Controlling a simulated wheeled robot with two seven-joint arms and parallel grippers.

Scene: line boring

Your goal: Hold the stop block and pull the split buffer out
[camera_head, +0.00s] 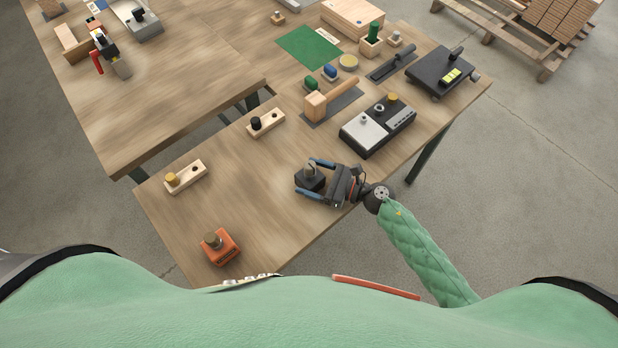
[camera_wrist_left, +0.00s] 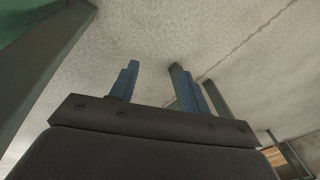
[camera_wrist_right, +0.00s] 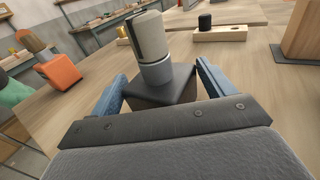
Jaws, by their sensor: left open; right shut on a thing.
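The stop block is a dark, squarish block (camera_head: 311,179) near the front right edge of the table, also seen in the right wrist view (camera_wrist_right: 160,94). The split buffer, a pale grey cylinder with a dark slit (camera_wrist_right: 147,38), stands upright in its top, above a darker grey collar. My right gripper (camera_head: 305,177) is shut on the stop block, one blue finger on each side. The block appears to rest on the table. My left gripper (camera_wrist_left: 155,70) is open and empty in the left wrist view, over bare floor. It does not show in the head view.
An orange block with a metal cylinder (camera_head: 220,247) stands at the front left. Wooden blocks with a brass knob (camera_head: 185,177) and a black knob (camera_head: 265,123) lie behind. A black-and-silver fixture (camera_head: 378,126) and a wooden mallet (camera_head: 330,97) are behind my right gripper. The table middle is clear.

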